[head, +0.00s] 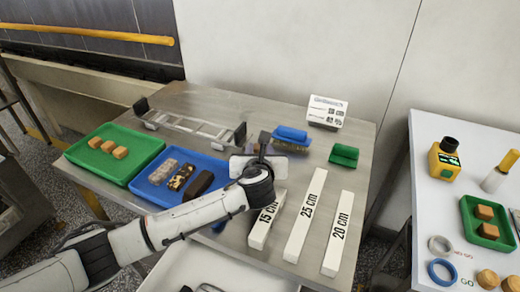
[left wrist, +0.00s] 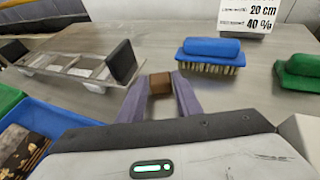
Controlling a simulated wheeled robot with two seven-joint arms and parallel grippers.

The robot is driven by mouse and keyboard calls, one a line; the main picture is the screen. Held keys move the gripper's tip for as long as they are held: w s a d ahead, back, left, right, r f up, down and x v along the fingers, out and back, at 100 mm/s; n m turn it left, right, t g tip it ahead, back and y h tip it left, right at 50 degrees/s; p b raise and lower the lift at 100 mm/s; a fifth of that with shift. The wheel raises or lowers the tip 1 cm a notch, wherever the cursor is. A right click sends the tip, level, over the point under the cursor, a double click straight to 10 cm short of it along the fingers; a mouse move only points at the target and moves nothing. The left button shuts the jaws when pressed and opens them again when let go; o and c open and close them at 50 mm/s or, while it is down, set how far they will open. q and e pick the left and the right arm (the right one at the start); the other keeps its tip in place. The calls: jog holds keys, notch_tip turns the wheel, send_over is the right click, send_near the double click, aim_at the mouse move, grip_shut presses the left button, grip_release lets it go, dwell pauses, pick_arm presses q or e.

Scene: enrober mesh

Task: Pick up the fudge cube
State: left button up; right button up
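The brown fudge cube (left wrist: 160,83) sits between the fingertips of my left gripper (left wrist: 160,92) in the left wrist view, with a finger against each side. In the head view my left gripper (head: 264,146) is over the middle of the steel table, and I cannot make out the cube there. Whether the cube's underside touches the table is not clear. My right gripper is not in view.
A green tray (head: 118,132) with tan cubes and a blue tray (head: 155,198) with bars lie left. A metal frame (head: 190,125), blue brush (head: 291,134), green brush (head: 344,155), and sign (head: 327,110) stand behind. White length bars (head: 305,215) lie right.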

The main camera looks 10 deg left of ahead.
pick_arm(q)
jog(key=shift+x, duration=0.95)
jog(key=c, duration=0.5)
jog(key=shift+o, duration=0.2)
jog(key=shift+r, duration=0.1)
